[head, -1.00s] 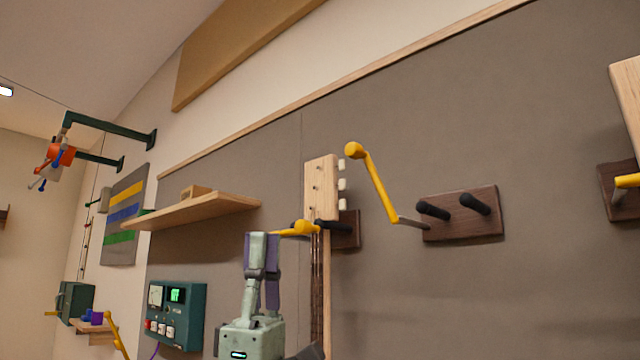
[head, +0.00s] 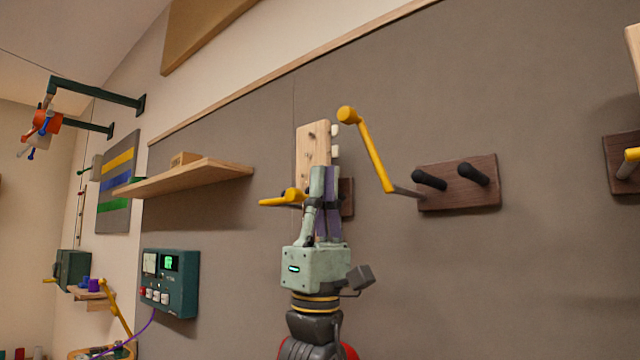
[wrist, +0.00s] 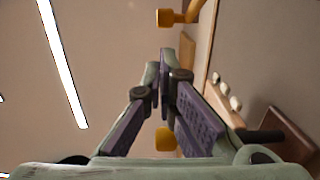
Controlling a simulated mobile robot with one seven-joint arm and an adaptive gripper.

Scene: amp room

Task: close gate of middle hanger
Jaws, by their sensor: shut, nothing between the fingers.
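The middle hanger (head: 470,198) is a dark wooden plate with two black pegs on the grey wall panel, with nothing hung on it. Its yellow gate (head: 371,155) stands swung up and to the left on a grey rod, its knob at the upper end. My gripper (head: 325,170) points up, shut and empty, in front of a pale headstock (head: 312,138), left of and below the gate knob in the head view. In the wrist view, a yellow knob (wrist: 165,18) lies beyond my fingertips (wrist: 165,58); I cannot tell for certain whose it is.
The left hanger (head: 347,197) holds the headstock; its yellow gate (head: 283,199) lies close left of my gripper. The right hanger (head: 622,176) is at the right edge. A wooden shelf (head: 185,177) and a green control box (head: 170,284) are left. The panel below the middle hanger is clear.

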